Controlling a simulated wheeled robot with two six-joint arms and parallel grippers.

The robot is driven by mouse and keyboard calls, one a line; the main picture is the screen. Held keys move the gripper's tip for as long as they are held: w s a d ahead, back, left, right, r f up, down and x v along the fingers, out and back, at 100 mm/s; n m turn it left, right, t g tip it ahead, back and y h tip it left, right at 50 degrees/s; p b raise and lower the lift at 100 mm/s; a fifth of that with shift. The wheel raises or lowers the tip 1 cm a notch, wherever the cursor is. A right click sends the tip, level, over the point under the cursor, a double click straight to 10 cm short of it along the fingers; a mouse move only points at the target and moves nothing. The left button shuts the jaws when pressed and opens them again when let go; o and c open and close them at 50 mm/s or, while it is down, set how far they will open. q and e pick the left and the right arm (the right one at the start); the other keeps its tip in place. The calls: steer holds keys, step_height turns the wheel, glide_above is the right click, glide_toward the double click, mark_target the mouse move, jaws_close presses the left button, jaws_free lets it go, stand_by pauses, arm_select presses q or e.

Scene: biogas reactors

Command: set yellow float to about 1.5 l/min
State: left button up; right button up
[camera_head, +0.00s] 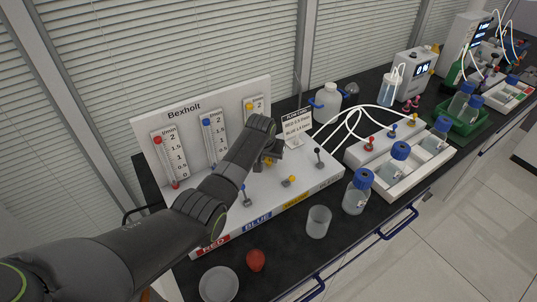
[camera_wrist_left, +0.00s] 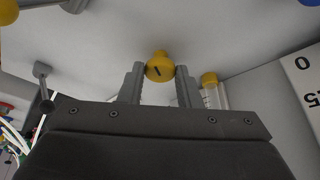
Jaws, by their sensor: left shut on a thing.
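The white Bexholt panel (camera_head: 258,87) carries three flow tubes. In the left wrist view, a tube with a yellow end (camera_wrist_left: 209,80) stands beside a scale plate. My left gripper (camera_head: 269,159) is at the panel's foot, below the yellow tube. In the left wrist view, its fingers (camera_wrist_left: 160,75) are shut on a yellow knob (camera_wrist_left: 159,67) with a dark mark on its face. My right gripper is not in view.
A yellow lever (camera_head: 288,181) and a grey lever (camera_head: 319,155) stand on the base nearby. A sign (camera_head: 298,125) stands behind. A beaker (camera_head: 318,221) and bottle (camera_head: 357,191) stand in front.

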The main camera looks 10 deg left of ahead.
arm_select(q)
steer(key=o, duration=1)
steer(key=shift+c, duration=0.2)
steer(key=shift+v, duration=0.8)
steer(key=b+v, duration=0.1)
steer(key=v, duration=1.4)
steer(key=shift+s+r+b, duration=0.2)
steer(key=shift+r+b, duration=0.1)
